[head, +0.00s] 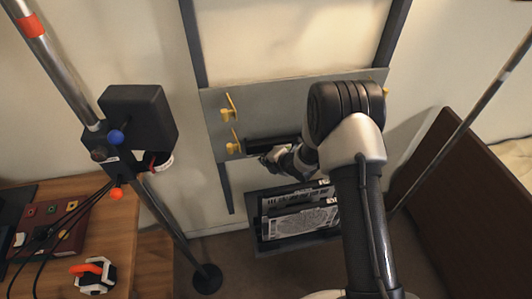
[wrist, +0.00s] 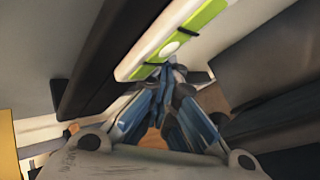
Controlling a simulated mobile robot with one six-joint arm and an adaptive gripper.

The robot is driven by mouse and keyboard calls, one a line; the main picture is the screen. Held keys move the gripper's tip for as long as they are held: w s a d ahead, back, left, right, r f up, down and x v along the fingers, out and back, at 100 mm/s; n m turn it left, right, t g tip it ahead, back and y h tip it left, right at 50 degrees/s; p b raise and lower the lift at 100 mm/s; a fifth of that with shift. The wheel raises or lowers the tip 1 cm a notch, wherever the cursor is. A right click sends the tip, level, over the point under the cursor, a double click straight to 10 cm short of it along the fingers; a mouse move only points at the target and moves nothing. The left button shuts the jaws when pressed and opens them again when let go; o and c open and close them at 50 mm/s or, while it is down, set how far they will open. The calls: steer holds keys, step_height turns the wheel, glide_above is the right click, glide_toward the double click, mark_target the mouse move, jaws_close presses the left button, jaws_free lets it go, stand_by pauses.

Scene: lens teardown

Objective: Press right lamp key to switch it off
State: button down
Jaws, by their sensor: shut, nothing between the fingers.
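My gripper (head: 266,157) is shut and empty in the head view, at the lower edge of the grey panel, close to a black bar (head: 262,144). In the wrist view, the shut fingers of my gripper (wrist: 168,74) point at a white strip with a green face (wrist: 187,36). A pale round spot (wrist: 171,47) on that face lies just beyond the fingertips; it may be a key, but I cannot tell. I cannot tell whether the tips touch the strip. No key marked as the right lamp key can be made out in the head view.
Yellow hooks (head: 229,107) stick out from the grey panel (head: 223,98). A dark rack holding patterned boards (head: 300,223) is below. A metal stand (head: 160,212) and a wooden table (head: 128,215) are at left. A brown board (head: 455,200) stands at right.

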steer(key=shift+w+r, duration=0.1)
steer(key=shift+r, duration=0.2)
steer(key=shift+s+d+b, duration=0.2)
steer(key=shift+s+b, duration=0.1)
steer(key=shift+s, duration=0.45)
steer(key=shift+s+f, duration=0.1)
steer(key=s, duration=0.2)
steer(key=s+d+b, duration=0.1)
steer(key=s+b, duration=0.1)
steer(key=s, duration=0.1)
steer(key=shift+s+d, duration=0.35)
